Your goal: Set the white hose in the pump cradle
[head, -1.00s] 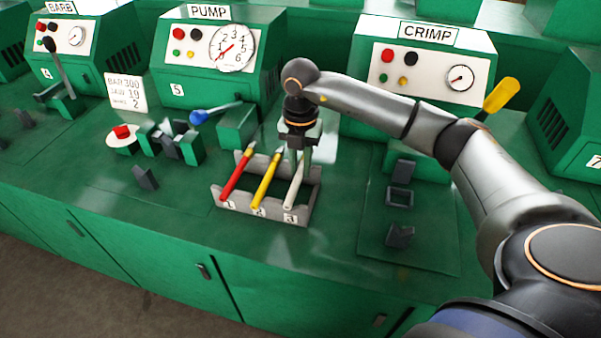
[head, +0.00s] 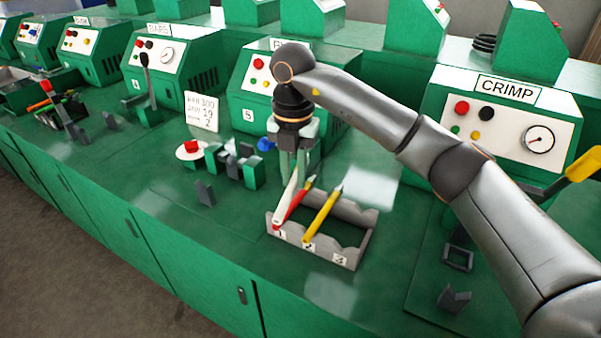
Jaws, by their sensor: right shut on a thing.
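The white hose (head: 286,203) hangs tilted below my right gripper (head: 296,172), which is shut on its upper part. In the picture the hose overlaps the left end of the grey rack (head: 347,259), in front of the red hose (head: 296,212). I cannot tell its exact height. The pump (head: 252,84) is mostly behind my arm, and its sign is nearly covered. Left of the gripper are dark grey blocks (head: 228,163) between green blocks; these look like the pump cradle. My left gripper is not in view.
The yellow hose (head: 322,215) lies in slot 2 of the rack; slot 3 is empty. A red button (head: 190,147), a small grey notched block (head: 205,193) and a blue-knobbed lever (head: 266,144) are near the blocks. The crimp machine (head: 500,125) stands at right.

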